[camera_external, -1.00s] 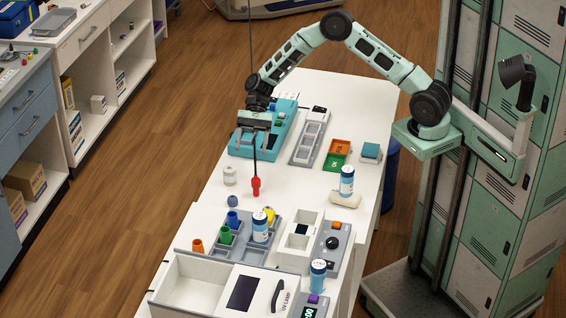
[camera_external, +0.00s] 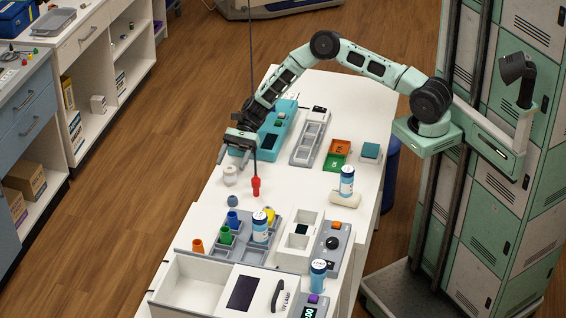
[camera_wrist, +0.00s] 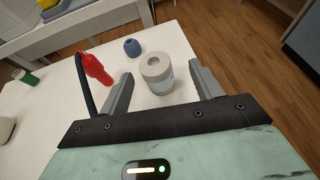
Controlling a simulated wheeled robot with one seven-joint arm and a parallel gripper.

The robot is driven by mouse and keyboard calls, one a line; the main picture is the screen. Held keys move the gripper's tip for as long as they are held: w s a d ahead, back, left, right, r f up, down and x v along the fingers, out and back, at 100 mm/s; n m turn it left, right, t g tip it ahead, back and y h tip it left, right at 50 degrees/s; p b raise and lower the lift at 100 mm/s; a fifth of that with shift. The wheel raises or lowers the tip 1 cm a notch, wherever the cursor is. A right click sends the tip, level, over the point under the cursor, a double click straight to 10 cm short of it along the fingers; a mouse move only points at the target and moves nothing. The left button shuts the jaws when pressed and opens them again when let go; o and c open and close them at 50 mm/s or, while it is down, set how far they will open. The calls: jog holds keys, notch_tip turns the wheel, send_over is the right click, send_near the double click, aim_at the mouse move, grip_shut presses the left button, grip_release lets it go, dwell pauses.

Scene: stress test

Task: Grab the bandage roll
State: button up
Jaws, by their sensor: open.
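The bandage roll (camera_external: 230,175) is a small white cylinder standing upright on the white table near its left edge. In the wrist view the bandage roll (camera_wrist: 157,73) shows its round top with a hole in the middle. My gripper (camera_external: 233,158) is open just above and behind it. In the wrist view my gripper's fingers (camera_wrist: 160,85) stand apart, one to each side of the roll, with gaps on both sides. I cannot tell how far the fingertips are above the table.
A red tool on a dark cable (camera_external: 256,187) hangs close to the right of the roll. A blue rounded thing (camera_external: 233,201) lies in front of it. A grey tray (camera_external: 247,243) with colored cups and a bottle (camera_external: 261,227) stands nearer the camera. The table's left edge is close.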

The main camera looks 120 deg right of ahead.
aim_at(228, 176)
jog(key=p+x, duration=0.1)
jog(key=x, duration=0.4)
jog(key=shift+a+r+p, duration=0.15)
jog(key=shift+a+p, duration=0.2)
jog(key=shift+a, duration=0.1)
jog(key=shift+w+a, duration=0.1)
jog(key=shift+w, duration=0.1)
jog(key=c, duration=1.1)
